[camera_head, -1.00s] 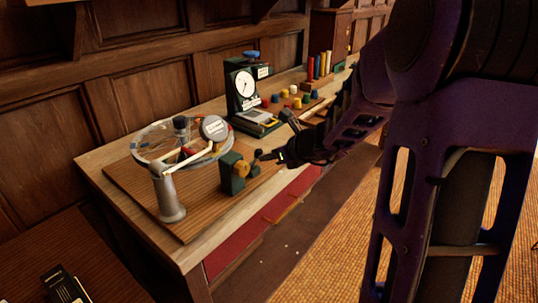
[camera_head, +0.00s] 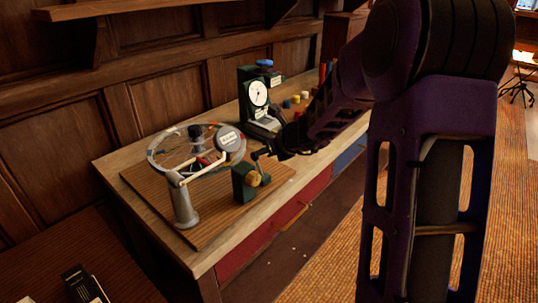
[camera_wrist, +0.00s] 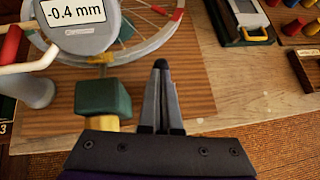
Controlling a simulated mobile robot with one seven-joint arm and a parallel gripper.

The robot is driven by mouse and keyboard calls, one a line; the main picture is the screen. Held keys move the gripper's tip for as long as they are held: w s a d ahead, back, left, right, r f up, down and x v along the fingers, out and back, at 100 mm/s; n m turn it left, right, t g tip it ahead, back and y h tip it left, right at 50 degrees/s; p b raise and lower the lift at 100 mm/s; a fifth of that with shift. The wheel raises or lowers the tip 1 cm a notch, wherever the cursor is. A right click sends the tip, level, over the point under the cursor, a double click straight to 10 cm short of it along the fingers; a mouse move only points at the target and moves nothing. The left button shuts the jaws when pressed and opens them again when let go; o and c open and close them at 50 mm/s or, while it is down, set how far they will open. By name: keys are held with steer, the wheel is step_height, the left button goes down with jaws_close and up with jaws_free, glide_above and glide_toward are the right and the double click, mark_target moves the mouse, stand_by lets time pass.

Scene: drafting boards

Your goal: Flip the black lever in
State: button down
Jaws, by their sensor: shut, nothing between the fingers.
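A dark green block (camera_head: 242,184) with a brass knob (camera_head: 254,178) stands on a ribbed wooden board at the bench's front. The black lever (camera_head: 258,163) appears as a short dark stem at the block's top right; my gripper partly covers it. My gripper (camera_head: 263,153) is shut and empty, its fingertips beside the lever's upper end; whether they touch cannot be told. In the wrist view, the shut fingers (camera_wrist: 161,68) point forward just right of the green block (camera_wrist: 103,97), and the lever cannot be made out.
Left of the block stand a spoked wheel (camera_head: 160,160), a grey post (camera_head: 184,207) and a round gauge reading -0.4 mm (camera_wrist: 80,22). A green dial instrument (camera_head: 258,93) stands behind. Coloured pegs (camera_head: 295,101) lie farther right. Wood panelling closes the back.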

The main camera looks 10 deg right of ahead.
steer(key=shift+w+a, duration=0.65)
steer(key=shift+w, duration=0.15)
